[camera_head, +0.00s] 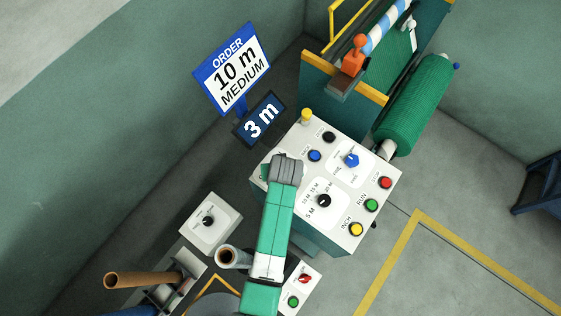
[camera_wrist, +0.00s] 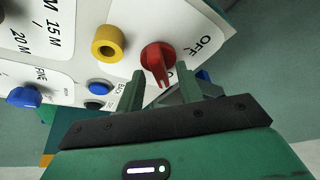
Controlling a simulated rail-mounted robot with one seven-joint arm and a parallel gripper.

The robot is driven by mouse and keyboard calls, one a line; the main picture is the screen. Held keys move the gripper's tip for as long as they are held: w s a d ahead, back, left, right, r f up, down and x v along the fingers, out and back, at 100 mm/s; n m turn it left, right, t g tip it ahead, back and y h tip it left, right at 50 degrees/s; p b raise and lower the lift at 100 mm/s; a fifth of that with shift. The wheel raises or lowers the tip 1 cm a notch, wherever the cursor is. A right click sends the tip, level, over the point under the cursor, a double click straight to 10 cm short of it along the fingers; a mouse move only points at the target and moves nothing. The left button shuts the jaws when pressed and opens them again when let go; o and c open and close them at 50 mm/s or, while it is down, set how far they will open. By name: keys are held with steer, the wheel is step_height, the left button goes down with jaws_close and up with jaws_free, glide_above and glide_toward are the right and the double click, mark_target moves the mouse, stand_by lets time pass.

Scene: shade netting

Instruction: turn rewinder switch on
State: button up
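A red rotary switch (camera_wrist: 157,58) sits on the white control panel (camera_wrist: 205,15) in the wrist view, with "OFF" printed beside it. Its raised handle points down in the picture, toward my gripper. My gripper (camera_wrist: 171,80) is open, with one finger on each side of the handle's lower end. I cannot tell whether a finger touches it. In the head view my gripper (camera_head: 284,168) is over the left corner of the control panel (camera_head: 287,148) and hides the red switch there.
The panel also carries a blue knob (camera_head: 352,160), a black dial (camera_head: 324,201), a green button (camera_head: 371,205) and a red button (camera_head: 386,182). A yellow post (camera_head: 306,116) stands at its far corner. A green net roll (camera_head: 415,105) is behind.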

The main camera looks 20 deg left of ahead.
steer(key=v, duration=0.7)
steer(key=shift+r, duration=0.1)
